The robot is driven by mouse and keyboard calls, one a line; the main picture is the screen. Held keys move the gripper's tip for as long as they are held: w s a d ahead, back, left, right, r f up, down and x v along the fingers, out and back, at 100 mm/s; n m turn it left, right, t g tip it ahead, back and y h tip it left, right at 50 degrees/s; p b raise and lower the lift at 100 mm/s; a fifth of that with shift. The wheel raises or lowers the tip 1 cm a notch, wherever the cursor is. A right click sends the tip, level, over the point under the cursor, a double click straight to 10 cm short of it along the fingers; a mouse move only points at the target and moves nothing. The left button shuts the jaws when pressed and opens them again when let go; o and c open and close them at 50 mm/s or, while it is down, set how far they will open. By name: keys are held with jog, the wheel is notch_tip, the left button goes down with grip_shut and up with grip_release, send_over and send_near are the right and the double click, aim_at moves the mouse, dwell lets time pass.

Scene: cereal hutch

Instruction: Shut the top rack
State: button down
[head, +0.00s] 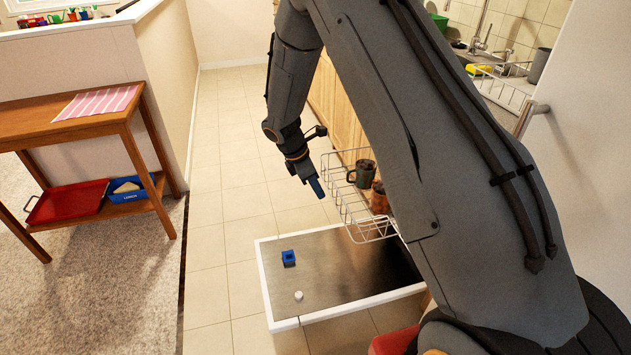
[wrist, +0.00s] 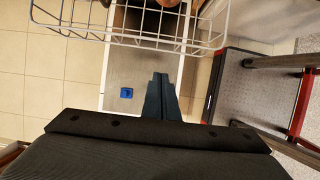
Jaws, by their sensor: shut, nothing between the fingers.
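The top rack (head: 347,207) is a pale wire basket, pulled out over the open dishwasher door (head: 350,312). A dark green mug (head: 363,173) and a brown mug (head: 379,200) stand in it. My arm hides part of the rack. My gripper (head: 318,188) points down just left of the rack's front, its fingers shut and empty. In the wrist view the rack (wrist: 130,40) crosses the top, beyond my closed fingertips (wrist: 160,78). I cannot tell whether they touch it.
A blue block (head: 288,258) and a small white object (head: 298,295) lie on the lowered door. A red-framed step stool (wrist: 245,85) stands beside the door. A wooden side table (head: 70,130) is at left. Tiled floor (head: 225,200) left of the door is clear.

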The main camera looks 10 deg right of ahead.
jog(key=d+f+p, duration=0.1)
jog(key=d+f, duration=0.3)
jog(key=d, duration=0.1)
jog(key=shift+d, duration=0.3)
jog(key=shift+w+d, duration=0.1)
